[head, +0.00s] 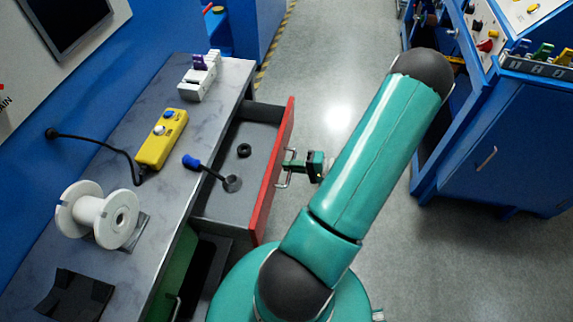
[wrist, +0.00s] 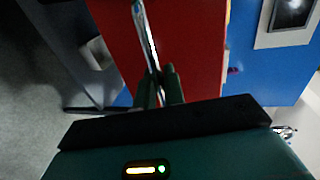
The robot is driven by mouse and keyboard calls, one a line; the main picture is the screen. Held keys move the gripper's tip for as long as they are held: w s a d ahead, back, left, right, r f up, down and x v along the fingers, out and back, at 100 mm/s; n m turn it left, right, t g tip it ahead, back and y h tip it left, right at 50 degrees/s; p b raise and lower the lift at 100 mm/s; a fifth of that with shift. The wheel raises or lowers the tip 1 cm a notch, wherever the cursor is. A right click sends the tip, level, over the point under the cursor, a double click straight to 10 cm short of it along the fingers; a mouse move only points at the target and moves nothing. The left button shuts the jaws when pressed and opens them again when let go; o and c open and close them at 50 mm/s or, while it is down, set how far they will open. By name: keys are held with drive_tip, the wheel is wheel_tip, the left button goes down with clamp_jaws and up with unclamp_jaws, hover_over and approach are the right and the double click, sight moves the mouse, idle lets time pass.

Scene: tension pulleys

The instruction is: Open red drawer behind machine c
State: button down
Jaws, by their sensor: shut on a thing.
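The red drawer (head: 268,172) stands pulled out from the grey-topped workbench (head: 214,112), with its grey inside showing in the head view. Its red front also fills the upper middle of the wrist view (wrist: 190,40). My gripper (head: 286,166) is at the drawer's metal handle (head: 278,182), on the outer side of the red front. In the wrist view, my gripper's fingers (wrist: 160,82) are shut on the handle bar (wrist: 146,35).
On the bench are a yellow control box (head: 160,140) with a black cable, a white spool (head: 98,216) and a white device (head: 198,78). A green drawer (head: 172,268) is below. A blue cabinet (head: 500,140) stands right, with clear floor (head: 345,95) between.

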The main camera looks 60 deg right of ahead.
drive_tip(key=c, duration=1.6)
unclamp_jaws()
drive_tip(key=shift+c, duration=0.2)
drive_tip(key=v, duration=1.3)
drive_tip(key=shift+s, duration=0.4)
drive_tip(key=shift+d+r, duration=0.1)
